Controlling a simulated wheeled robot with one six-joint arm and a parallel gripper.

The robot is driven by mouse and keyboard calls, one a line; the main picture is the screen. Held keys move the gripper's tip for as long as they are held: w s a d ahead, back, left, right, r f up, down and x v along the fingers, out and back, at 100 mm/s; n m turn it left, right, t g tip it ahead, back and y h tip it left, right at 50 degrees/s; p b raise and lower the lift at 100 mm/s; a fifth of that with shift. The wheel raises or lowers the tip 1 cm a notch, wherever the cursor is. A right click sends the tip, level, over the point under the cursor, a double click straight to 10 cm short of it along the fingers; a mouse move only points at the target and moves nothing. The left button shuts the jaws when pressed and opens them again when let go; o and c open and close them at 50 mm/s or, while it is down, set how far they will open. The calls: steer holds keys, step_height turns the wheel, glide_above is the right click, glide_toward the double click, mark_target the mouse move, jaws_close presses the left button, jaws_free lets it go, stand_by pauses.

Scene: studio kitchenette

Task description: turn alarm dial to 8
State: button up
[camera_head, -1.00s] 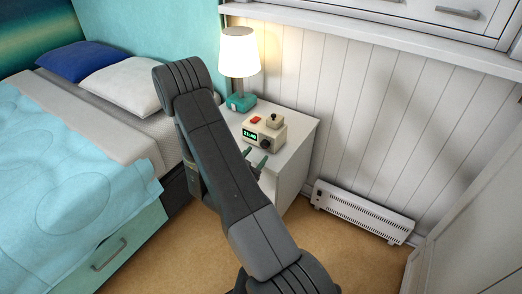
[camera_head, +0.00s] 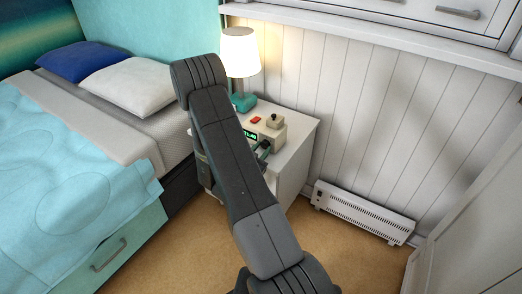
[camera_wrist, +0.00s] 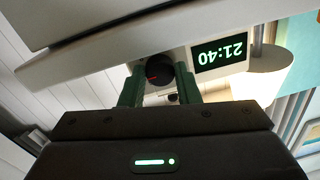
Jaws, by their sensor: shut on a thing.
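The cream alarm clock (camera_head: 278,133) stands on the white nightstand (camera_head: 300,139). Its green display reads 21:40, upside down in the wrist view (camera_wrist: 221,52). The black round dial (camera_wrist: 161,68) on its front sits between the two green fingers of my gripper (camera_wrist: 159,86), which is shut on it. A short red mark on the dial points left in the wrist view. Any numbers around the dial cannot be made out. In the head view my gripper (camera_head: 262,150) is at the clock's front, and my arm hides part of the clock face.
A red button (camera_head: 256,119) and a small knob (camera_head: 274,120) are on the clock's top. A lit lamp (camera_head: 240,55) with a teal base stands behind it. The bed (camera_head: 80,150) is to the left, and a white heater (camera_head: 363,212) is by the wall at right.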

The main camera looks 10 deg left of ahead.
steer(key=shift+f+b, duration=0.1)
steer(key=shift+b, duration=0.2)
steer(key=shift+f+m+b, duration=0.1)
steer(key=shift+m+b, duration=0.2)
steer(key=shift+b, duration=0.1)
steer(key=m+b, duration=0.2)
steer(key=b, duration=0.3)
steer(key=shift+f+m, duration=0.2)
steer(key=shift+m, duration=0.2)
steer(key=m+b, duration=0.3)
steer(key=b, duration=0.2)
steer(key=shift+r, duration=0.1)
steer(key=m+b, duration=0.2)
steer(key=b, duration=0.1)
steer(key=shift+a+r, duration=0.1)
steer(key=shift+r, duration=0.1)
steer(key=shift+m, duration=0.4)
steer(key=o, duration=1)
steer(key=shift+r, duration=0.1)
